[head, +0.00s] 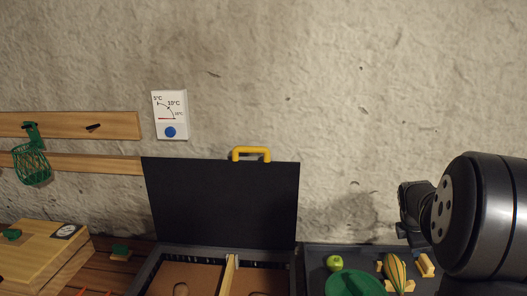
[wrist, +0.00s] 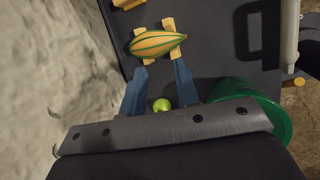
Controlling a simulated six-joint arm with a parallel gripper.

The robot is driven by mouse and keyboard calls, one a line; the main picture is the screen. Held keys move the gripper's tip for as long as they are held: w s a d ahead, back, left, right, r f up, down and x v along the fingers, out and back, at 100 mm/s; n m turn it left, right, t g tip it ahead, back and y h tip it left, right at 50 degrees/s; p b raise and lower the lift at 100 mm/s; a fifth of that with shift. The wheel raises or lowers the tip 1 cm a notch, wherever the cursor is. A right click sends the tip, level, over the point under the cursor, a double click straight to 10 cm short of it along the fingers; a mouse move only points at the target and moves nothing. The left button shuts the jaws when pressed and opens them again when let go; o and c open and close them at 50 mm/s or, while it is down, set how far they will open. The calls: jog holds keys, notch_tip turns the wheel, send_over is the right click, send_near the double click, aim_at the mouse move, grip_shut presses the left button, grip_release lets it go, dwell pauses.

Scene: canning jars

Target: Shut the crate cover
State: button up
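The crate (head: 223,250) stands at the bottom middle of the head view, its front cut off by the frame edge. Its black cover (head: 222,205) stands raised at the back, nearly upright, with a yellow handle (head: 251,154) on its top edge. The crate is open and shows brown compartments beside a wooden divider (head: 230,272). My gripper (wrist: 160,67) is open in the wrist view, its two blue-grey fingers apart with nothing held. It is over the dark tray to the right of the crate, well away from the cover. The crate is not in the wrist view.
The dark tray (head: 315,262) holds a green apple (head: 334,263), a striped squash (head: 395,270) on wooden rests and a round green object (head: 354,284). A wooden box (head: 45,250) is at the left. A gauge (head: 170,115) and wooden rails (head: 70,125) are on the wall.

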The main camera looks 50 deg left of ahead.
jog(key=s+a+r+t+y, duration=0.2)
jog(key=a+r+t+y, duration=0.15)
jog(key=a+r, duration=0.5)
jog(key=n+g+y, duration=0.3)
jog(key=n+y, duration=0.2)
jog(key=y, duration=0.7)
send_near(253, 150)
jog(key=shift+h, duration=0.25)
jog(key=x, duration=1.1)
jog(key=shift+a+r, duration=0.15)
grip_shut()
